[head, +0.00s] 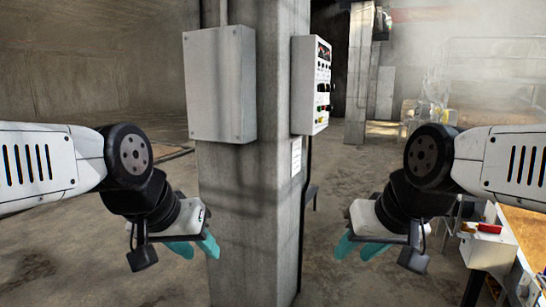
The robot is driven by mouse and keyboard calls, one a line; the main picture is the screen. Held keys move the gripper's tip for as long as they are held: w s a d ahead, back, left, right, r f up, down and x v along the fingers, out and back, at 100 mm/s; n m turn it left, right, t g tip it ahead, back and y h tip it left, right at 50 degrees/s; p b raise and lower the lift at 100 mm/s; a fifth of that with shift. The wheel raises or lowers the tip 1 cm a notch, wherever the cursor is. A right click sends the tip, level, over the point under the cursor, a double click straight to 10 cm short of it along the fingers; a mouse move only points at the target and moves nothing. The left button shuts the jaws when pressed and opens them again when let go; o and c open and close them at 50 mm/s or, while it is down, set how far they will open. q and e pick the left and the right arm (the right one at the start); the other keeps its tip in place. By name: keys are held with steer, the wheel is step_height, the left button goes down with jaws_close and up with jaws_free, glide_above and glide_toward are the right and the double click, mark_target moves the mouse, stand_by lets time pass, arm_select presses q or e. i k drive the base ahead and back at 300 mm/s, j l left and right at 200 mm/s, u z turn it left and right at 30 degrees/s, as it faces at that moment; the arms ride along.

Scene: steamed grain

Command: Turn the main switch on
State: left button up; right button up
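A white control panel (301,85) is mounted on the right side of the concrete column; its front, with knobs, red and green buttons and a display, faces right and shows at a steep angle. I cannot tell which control is the main switch. A plain grey box (219,84) is on the column's near face. My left gripper (196,246) hangs in front of the column's left edge, below the grey box, with two teal fingers apart and nothing between them. My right gripper (358,247) is to the right of the column, below the panel, with its teal fingers apart and empty.
The concrete column (243,220) stands upright between my grippers. A small label (296,156) is under the panel. A workbench (522,232) with a red item (489,228) is at the right edge. Floor is open on the left; haze hangs at the back right.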

mark_target(482, 227)
steer(key=i+l+u, duration=0.15)
steer(key=l, duration=0.2)
steer(key=i+l+u, duration=0.2)
steer(key=l, duration=0.15)
steer(key=l+u, duration=0.15)
steer(key=l, duration=0.2)
steer(key=i+l+u, duration=0.15)
steer(key=l, duration=0.2)
steer(key=i+l, duration=0.1)
steer(key=l, duration=1.2)
steer(key=i+u, duration=0.05)
